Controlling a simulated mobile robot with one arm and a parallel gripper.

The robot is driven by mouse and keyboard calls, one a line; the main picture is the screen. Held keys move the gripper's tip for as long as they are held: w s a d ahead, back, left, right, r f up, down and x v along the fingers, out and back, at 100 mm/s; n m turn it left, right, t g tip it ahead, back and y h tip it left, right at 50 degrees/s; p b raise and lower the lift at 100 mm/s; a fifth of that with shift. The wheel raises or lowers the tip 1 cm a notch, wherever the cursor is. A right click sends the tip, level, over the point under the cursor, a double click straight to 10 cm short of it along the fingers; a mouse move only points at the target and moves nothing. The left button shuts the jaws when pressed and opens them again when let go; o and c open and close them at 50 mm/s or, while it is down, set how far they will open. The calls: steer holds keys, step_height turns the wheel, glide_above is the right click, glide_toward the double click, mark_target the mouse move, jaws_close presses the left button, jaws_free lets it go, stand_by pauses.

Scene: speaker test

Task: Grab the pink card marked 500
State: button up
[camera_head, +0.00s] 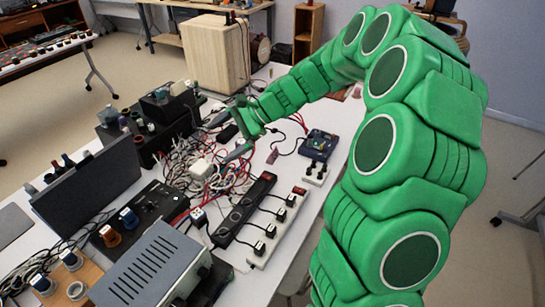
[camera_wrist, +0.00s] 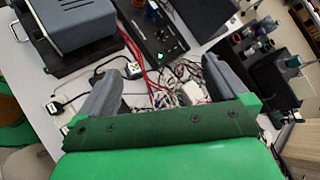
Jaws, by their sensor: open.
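A small pinkish, flat piece (camera_head: 272,156) lies on the white table just right of the cable tangle in the head view. It may be the pink card, but it is too small for any marking to be read. I cannot make out a pink card in the wrist view. My gripper (camera_head: 227,136) is over the cable tangle, to the left of that piece and apart from it. In the wrist view my gripper (camera_wrist: 160,68) has its two grey fingers wide apart, with nothing held between them.
Tangled red and white cables (camera_head: 205,165) lie below my gripper. Black and white power strips (camera_head: 262,232) lie nearer, and a blue device (camera_head: 319,144) stands to the right. A grey metal box (camera_head: 152,268) and a dark upright panel (camera_head: 88,190) crowd the left.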

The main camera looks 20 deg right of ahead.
steer(key=w+d+f+m+t+y, duration=0.15)
steer(key=w+d+f+m, duration=0.3)
steer(key=w, duration=0.45)
steer(key=m+t+h, duration=0.3)
steer(key=m+t, duration=0.3)
steer(key=m, duration=0.4)
glide_above(274, 153)
steer(key=s+d, duration=0.3)
steer(key=d, duration=0.1)
step_height(274, 153, down, 16)
steer(key=shift+n+y, duration=0.25)
steer(key=shift+s+a+f, duration=0.1)
steer(key=shift+a+f, duration=0.05)
steer(key=shift+f, duration=1.6)
steer(key=shift+a+f, duration=0.1)
steer(key=shift+f, duration=1.6)
steer(key=x, duration=0.3)
steer(key=shift+a+f, duration=0.2)
steer(key=shift+a, duration=0.1)
steer(key=shift+w+a+f, duration=0.1)
steer(key=shift+w+a, duration=0.3)
steer(key=shift+w, duration=0.15)
steer(key=shift+c, duration=0.3)
steer(key=c, duration=0.8)
